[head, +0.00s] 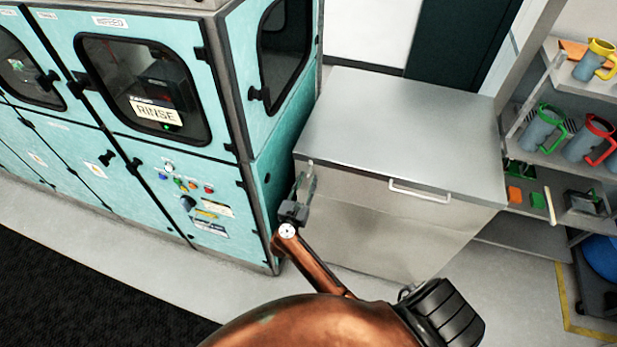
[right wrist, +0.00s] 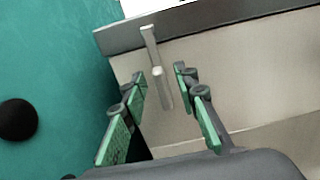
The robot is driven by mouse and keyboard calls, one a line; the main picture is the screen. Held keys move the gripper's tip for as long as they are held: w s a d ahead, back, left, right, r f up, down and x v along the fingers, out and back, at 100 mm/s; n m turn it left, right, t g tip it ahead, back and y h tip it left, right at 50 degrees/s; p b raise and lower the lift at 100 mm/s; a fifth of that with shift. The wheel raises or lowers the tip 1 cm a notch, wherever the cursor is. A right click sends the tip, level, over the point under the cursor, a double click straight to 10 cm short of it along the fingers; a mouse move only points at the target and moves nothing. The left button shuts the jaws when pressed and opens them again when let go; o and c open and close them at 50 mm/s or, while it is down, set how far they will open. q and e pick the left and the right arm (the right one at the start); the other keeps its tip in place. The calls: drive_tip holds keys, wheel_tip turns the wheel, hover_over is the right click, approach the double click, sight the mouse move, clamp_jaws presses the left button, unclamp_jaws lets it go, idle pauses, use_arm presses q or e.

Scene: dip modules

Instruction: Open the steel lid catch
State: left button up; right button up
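The steel lid catch (right wrist: 150,44) is a small upright metal lever at the left end of the steel chest's front, just under the lid edge. It also shows small in the head view (head: 311,167). The brushed steel lid (head: 405,125) lies flat and closed on the chest (head: 390,225). My right gripper (head: 303,192) is at the chest's left front corner, close to the catch. In the right wrist view its green-padded fingers (right wrist: 160,86) are apart, with the catch's lower end showing between them; I cannot tell if they touch it. My left gripper is not in view.
A teal machine cabinet (head: 262,175) stands close on the left of the chest; a black knob (right wrist: 17,120) shows beside the gripper. A white handle (head: 420,191) is on the lid's front. Shelves with jugs (head: 541,128) stand at the right. Grey floor lies in front.

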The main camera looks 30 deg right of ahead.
drive_tip(key=shift+x, duration=0.9)
drive_tip(key=shift+c, duration=0.5)
clamp_jaws()
